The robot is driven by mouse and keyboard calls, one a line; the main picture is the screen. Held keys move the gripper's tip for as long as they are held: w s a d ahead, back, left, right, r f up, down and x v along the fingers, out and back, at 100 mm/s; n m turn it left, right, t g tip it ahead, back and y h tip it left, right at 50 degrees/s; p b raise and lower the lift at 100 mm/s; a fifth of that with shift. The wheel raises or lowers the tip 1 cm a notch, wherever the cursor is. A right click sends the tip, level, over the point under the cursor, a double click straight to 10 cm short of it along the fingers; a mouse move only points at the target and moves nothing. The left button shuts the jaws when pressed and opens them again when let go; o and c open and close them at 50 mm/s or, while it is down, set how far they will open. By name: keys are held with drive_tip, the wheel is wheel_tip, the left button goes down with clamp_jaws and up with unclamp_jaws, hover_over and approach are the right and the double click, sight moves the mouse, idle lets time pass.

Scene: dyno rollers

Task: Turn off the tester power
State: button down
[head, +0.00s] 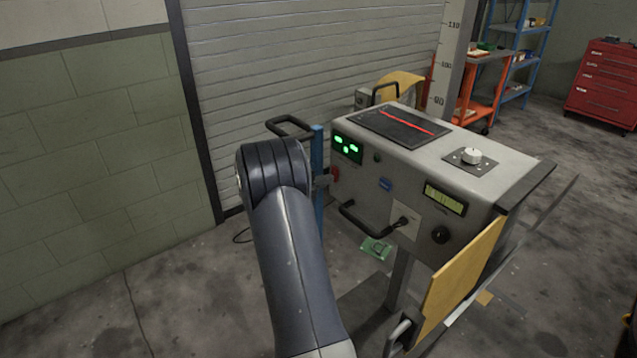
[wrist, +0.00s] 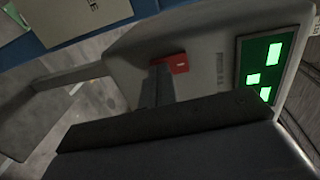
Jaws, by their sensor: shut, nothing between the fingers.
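The tester is a grey console (head: 400,150) on a post, and its front panel shows in the wrist view. A red power switch (wrist: 180,63) with a small white mark sits on that panel, and it appears as a small red patch (head: 335,174) in the head view. My gripper (wrist: 158,82) is shut and empty, with its fingertips right at the left part of the red switch and hiding some of it. I cannot tell whether they touch it. A green indicator display (wrist: 265,68) is lit, and it also glows in the head view (head: 348,147).
A black handle (head: 360,219) and a plugged cable stick out low on the console front. A blue post (head: 318,190) stands close beside my gripper. A yellow panel (head: 460,275) hangs at the console's right. Floor at the left is clear.

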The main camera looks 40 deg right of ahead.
drive_tip(key=shift+d+f+h+b, duration=0.1)
drive_tip(key=shift+d+h+b, duration=0.2)
drive_tip(key=shift+h, duration=0.3)
drive_tip(key=shift+a, duration=0.15)
drive_tip(key=w+a+f, duration=0.1)
drive_tip(key=a+f, duration=0.1)
drive_tip(key=a, duration=1.2)
drive_tip(key=shift+w+p, duration=0.25)
drive_tip(key=shift+p, duration=0.05)
drive_tip(key=shift+d, duration=0.15)
